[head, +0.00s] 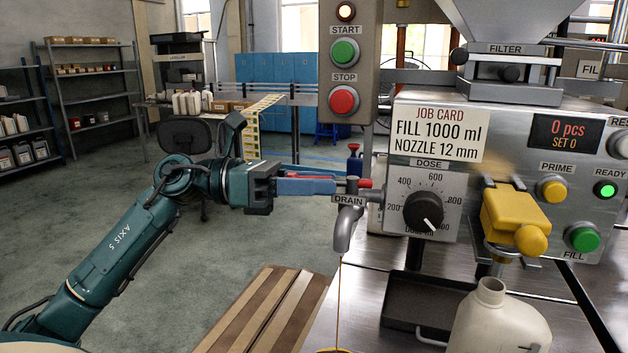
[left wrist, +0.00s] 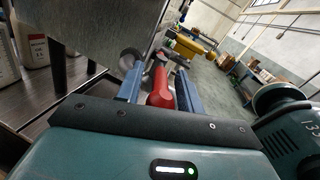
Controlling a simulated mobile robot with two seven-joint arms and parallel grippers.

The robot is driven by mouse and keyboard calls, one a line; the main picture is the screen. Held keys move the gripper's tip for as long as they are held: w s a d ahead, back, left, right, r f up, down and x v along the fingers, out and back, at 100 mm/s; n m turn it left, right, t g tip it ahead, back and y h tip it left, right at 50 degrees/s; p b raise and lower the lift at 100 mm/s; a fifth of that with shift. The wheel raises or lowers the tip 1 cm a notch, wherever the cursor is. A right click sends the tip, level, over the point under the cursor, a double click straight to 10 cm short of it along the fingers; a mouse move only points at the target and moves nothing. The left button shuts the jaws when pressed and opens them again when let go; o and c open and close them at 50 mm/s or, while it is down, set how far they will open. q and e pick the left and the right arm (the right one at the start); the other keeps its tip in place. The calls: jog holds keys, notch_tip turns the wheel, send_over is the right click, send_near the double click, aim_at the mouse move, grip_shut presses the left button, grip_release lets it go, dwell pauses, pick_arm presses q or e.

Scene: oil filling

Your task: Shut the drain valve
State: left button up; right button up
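The drain valve (head: 348,200) is on the left side of the filling machine, below the DRAIN label. A thin stream of golden oil (head: 338,300) runs from its spout (head: 346,230) into a container (head: 335,350) cut off at the bottom edge. My left gripper (head: 318,186) reaches in from the left at the valve's red handle. In the left wrist view, the red handle (left wrist: 160,88) lies between the two blue fingers of my left gripper (left wrist: 158,80). Gaps show beside the handle, so the fingers are open around it. My right gripper is not in view.
A cream jug (head: 497,320) stands below the yellow nozzle block (head: 513,218). A dark drip tray (head: 425,300) lies on the metal bench. A striped wooden surface (head: 265,315) is at the lower middle. Open floor (head: 110,185) lies to the left.

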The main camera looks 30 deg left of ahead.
pick_arm(q)
jog(key=shift+c, duration=0.4)
grip_shut()
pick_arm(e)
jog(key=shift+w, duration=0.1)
pick_arm(q)
jog(key=m+g, duration=0.1)
jog(key=w+m+g+h, duration=0.1)
jog(key=g, duration=0.1)
jog(key=m+g, duration=0.1)
jog(key=shift+w+a+h+p, duration=0.15)
jog(key=shift+a+h+p, duration=0.15)
jog(key=shift+h+p, duration=0.1)
jog(key=shift+o, duration=0.4)
grip_release()
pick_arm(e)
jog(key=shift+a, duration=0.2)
